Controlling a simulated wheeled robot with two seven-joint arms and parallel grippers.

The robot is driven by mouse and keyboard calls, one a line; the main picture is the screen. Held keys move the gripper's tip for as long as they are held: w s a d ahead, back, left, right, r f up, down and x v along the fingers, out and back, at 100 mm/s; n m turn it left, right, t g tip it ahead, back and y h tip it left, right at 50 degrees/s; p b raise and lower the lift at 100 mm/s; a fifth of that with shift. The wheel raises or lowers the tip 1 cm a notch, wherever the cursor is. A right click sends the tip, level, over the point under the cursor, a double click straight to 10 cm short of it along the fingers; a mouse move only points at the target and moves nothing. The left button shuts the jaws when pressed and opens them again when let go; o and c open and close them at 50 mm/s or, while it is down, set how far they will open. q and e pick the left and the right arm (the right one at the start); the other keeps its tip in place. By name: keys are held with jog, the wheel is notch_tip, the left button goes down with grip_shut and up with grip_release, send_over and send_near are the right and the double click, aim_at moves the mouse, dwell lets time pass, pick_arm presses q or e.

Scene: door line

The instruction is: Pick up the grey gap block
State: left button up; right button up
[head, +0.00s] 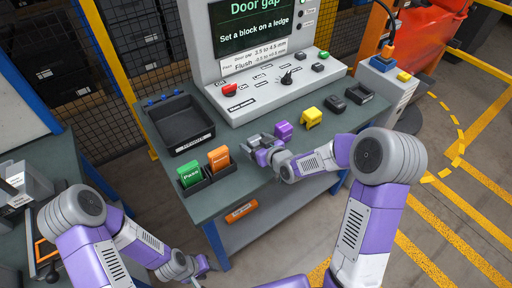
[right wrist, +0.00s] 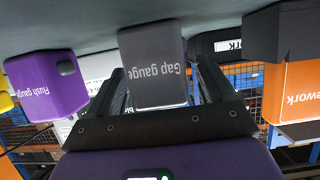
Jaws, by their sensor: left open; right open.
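The grey gap block (right wrist: 153,65), marked "Gap gauge", shows large in the right wrist view, where its lettering appears upside down. It stands on the workbench (head: 222,200). My right gripper (head: 259,143) is open and low over the bench, with one finger on each side of the block in the wrist view. I cannot tell whether the fingers touch it. In the head view the gripper largely hides the block. My left gripper (head: 200,267) is open and empty, low in front of the bench, away from the block.
A purple flush gauge (head: 283,130) stands close beside the right gripper, with a yellow block (head: 311,117) further right. A black tray (head: 186,127) and the console (head: 270,96) are behind.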

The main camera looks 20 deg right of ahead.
jog(key=shift+c, duration=0.5)
jog(key=c, duration=1.1)
